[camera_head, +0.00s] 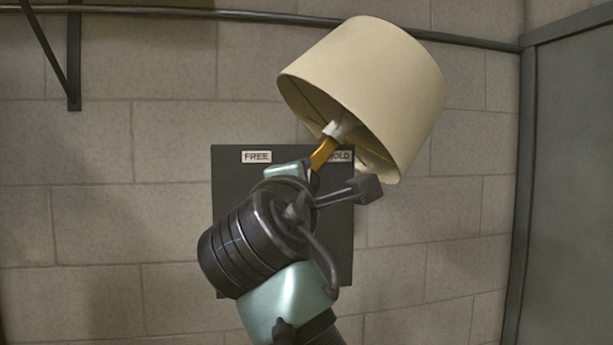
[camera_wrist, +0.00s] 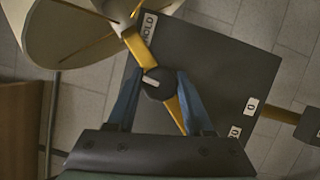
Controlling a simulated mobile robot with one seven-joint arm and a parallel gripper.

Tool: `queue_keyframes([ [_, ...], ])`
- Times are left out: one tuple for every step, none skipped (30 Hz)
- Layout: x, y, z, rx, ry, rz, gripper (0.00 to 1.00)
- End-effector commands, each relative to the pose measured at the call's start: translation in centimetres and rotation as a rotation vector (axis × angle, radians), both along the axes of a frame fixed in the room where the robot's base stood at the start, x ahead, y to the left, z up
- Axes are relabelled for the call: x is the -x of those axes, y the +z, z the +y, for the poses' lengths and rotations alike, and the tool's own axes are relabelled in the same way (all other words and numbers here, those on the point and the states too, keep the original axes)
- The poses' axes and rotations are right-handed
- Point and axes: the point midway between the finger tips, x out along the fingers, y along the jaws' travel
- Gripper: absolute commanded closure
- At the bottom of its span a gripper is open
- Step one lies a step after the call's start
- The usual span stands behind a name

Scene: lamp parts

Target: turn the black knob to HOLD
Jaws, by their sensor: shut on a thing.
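The black knob (camera_wrist: 157,90) shows in the wrist view with a short white mark on its face, slanting toward the upper left. My gripper (camera_wrist: 157,80) has one blue finger on each side of the knob and is shut on it. The HOLD label (camera_wrist: 149,27) lies above the knob there, on the dark panel (camera_wrist: 215,65). In the head view, my gripper (camera_head: 292,172) is in front of the panel (camera_head: 228,185) and hides the knob. The HOLD label (camera_head: 342,156) is partly covered there; the FREE label (camera_head: 256,157) is clear at the upper left.
A cream lampshade (camera_head: 370,95) on a brass stem (camera_head: 323,153) tilts to the upper right, near my gripper. The stem (camera_wrist: 143,50) passes behind the knob in the wrist view. A block wall (camera_head: 420,235) backs the panel; a grey cabinet or door (camera_head: 570,180) stands right.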

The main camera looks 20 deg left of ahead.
Motion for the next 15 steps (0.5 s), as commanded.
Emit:
queue_keyframes([
  [0.0, 0.22, 0.09, -0.041, 0.002, 0.028, 1.0],
  [-0.01, 0.23, 0.07, -0.064, 0.001, 0.044, 1.0],
  [-0.01, 0.22, 0.05, -0.096, 0.001, 0.066, 1.0],
  [0.01, 0.25, 0.09, -0.12, 0.002, 0.082, 1.0],
  [0.01, 0.25, 0.08, -0.143, 0.002, 0.098, 1.0],
  [0.01, 0.27, 0.07, -0.175, 0.002, 0.119, 1.0],
  [0.0, 0.28, 0.06, -0.198, 0.002, 0.135, 1.0],
  [0.01, 0.27, 0.08, -0.221, 0.002, 0.151, 1.0],
  [-0.01, 0.29, 0.05, -0.253, 0.001, 0.171, 1.0],
  [-0.01, 0.27, 0.03, -0.277, 0.0, 0.188, 1.0],
  [-0.01, 0.25, 0.07, -0.3, 0.001, 0.204, 1.0],
  [-0.01, 0.28, 0.04, -0.333, 0.001, 0.225, 1.0],
  [-0.02, 0.25, 0.03, -0.355, 0.0, 0.242, 1.0],
  [-0.02, 0.25, 0.04, -0.378, 0.0, 0.258, 1.0],
  [-0.02, 0.28, 0.06, -0.409, 0.001, 0.278, 1.0],
])
